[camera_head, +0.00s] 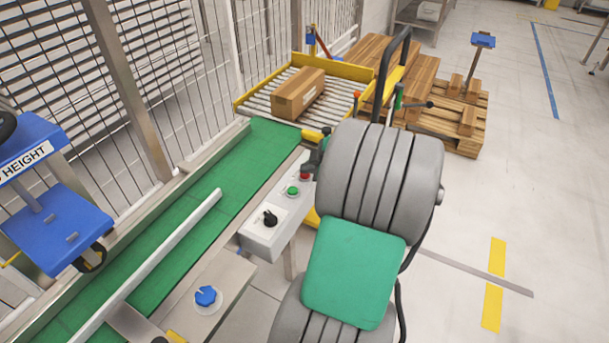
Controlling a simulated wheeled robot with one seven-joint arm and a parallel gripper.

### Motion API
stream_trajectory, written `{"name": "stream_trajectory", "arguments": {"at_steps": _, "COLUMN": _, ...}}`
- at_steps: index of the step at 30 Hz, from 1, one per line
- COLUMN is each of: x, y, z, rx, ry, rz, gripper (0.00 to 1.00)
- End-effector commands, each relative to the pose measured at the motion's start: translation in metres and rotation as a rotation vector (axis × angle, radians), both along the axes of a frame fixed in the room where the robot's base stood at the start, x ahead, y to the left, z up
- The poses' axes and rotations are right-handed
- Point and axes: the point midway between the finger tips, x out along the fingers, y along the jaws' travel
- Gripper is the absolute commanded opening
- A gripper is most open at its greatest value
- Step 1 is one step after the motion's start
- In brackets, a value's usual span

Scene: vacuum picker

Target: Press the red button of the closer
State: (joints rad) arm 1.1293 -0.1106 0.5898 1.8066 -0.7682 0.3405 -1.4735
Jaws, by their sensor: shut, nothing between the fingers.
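The closer control box (262,236) is light grey and stands beside the green conveyor belt. On its top are a black knob (270,218), a green button (293,190) and the red button (304,176) at the far end. My gripper (308,168) is small and dark, and points down right at the red button, partly covering it. Its fingers are shut and empty. I cannot tell whether the fingertips touch the button. My grey arm hides the area to the right of the box.
A yellow-framed roller conveyor (250,104) with a cardboard box (298,93) lies beyond the belt (270,140). Wooden pallets (455,125) stand behind my arm. A blue knob (206,296) sits on a nearer plate. The floor at right is open.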

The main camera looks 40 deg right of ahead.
Motion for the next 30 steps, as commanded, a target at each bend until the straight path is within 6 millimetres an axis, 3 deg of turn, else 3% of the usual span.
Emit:
{"name": "stream_trajectory", "arguments": {"at_steps": 17, "x": 0.000, "y": 0.000, "z": -0.003, "rx": 0.000, "ry": 0.000, "rz": 0.000, "gripper": 0.00}}
{"name": "stream_trajectory", "arguments": {"at_steps": 30, "x": 0.000, "y": 0.000, "z": 0.012, "rx": 0.000, "ry": 0.001, "rz": 0.001, "gripper": 0.00}}
